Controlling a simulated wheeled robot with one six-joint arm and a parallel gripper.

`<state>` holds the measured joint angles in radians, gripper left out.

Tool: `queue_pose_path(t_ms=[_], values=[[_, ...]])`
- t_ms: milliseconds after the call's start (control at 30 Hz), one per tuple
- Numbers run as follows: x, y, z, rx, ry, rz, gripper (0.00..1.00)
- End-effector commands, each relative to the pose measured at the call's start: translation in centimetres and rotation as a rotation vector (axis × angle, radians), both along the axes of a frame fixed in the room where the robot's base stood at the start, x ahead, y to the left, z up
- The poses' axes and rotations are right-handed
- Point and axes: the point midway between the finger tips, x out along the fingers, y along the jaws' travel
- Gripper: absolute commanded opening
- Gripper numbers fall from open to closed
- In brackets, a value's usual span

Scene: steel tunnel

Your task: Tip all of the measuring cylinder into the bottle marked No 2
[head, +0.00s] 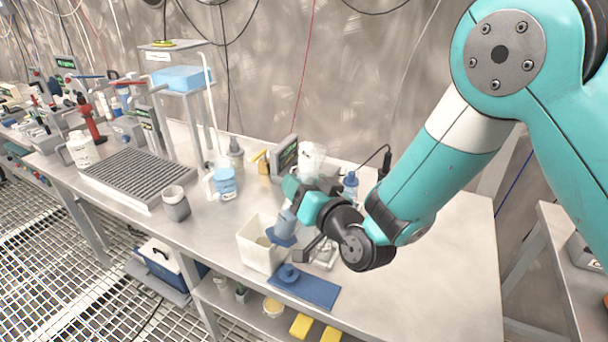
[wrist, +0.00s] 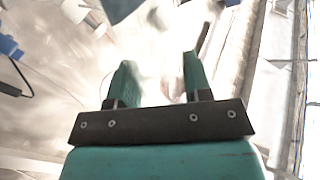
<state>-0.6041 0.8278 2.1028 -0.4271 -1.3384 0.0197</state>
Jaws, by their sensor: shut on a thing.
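My gripper (head: 291,197) is over the bench, beside a white box. Its fingers show in the wrist view (wrist: 156,82) with a gap, and a pale, blurred, see-through thing lies between them. In the head view a clear bluish vessel with a flat blue foot, which looks like the measuring cylinder (head: 284,227), shows just below the fingers; my gripper hides part of it. Its tilt and contents are hard to tell. Bottles stand behind: one with a blue label (head: 225,184), a grey-white one (head: 236,157) and a blue one (head: 350,187). No "No 2" mark is readable.
The white box (head: 259,252) stands at the bench front. A blue mat (head: 312,291) with a small blue piece lies beside it. A clear vessel (head: 312,160) and a display unit (head: 285,157) stand behind my gripper. The bench's right part is bare.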

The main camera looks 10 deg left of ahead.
Motion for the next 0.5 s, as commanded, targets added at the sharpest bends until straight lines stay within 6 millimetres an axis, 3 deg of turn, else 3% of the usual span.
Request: queue_pose_path(t_ms=[500], values=[[-0.36,0.25,-0.20,0.075,0.065,-0.003,0.11]])
